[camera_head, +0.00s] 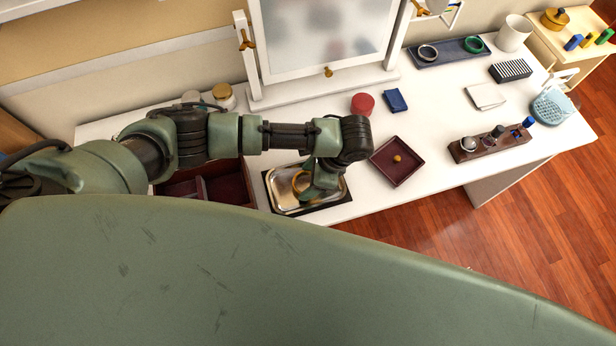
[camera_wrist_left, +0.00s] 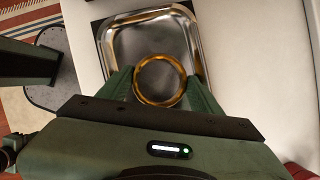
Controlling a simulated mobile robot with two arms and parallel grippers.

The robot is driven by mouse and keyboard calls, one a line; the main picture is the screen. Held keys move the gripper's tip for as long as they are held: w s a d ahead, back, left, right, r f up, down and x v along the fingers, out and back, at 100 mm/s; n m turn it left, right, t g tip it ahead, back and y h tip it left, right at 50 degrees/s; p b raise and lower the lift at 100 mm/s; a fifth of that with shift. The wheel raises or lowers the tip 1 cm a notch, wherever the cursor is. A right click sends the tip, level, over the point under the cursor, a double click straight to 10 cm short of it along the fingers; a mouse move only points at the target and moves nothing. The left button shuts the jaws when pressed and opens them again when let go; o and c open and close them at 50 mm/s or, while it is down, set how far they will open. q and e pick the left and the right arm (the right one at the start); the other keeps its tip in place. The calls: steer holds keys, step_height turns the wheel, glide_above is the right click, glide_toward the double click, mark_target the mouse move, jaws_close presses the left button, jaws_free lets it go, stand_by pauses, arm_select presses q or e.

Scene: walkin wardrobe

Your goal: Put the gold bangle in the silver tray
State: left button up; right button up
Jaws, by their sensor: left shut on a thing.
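The silver tray (camera_head: 283,203) lies near the front edge of the white table, on a dark mat, partly covered by my left arm in the head view. It also shows in the left wrist view (camera_wrist_left: 150,38). My left gripper (camera_wrist_left: 160,82) is shut on the gold bangle (camera_wrist_left: 160,62), with one finger at each side of the ring. In the head view the bangle (camera_head: 301,184) shows beside the left gripper (camera_head: 312,193), over the tray. I cannot tell whether the bangle touches the tray floor. My right gripper is not in view.
A dark red open box (camera_head: 232,191) stands left of the tray, and a square maroon dish (camera_head: 398,161) right of it. A mirror (camera_head: 320,45) stands behind. A red round box (camera_head: 362,103), a blue box (camera_head: 396,100) and a wooden stand (camera_head: 490,145) are farther right.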

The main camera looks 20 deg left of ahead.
arm_select(q)
steer(key=shift+f, duration=0.15)
steer(key=o, duration=1.4)
steer(key=b+v, duration=0.1)
steer(key=v, duration=0.6)
steer(key=shift+d+r, duration=0.1)
steer(key=shift+r, duration=0.15)
steer(key=v, duration=0.5)
steer(key=shift+p, duration=0.35)
steer(key=shift+f, duration=0.1)
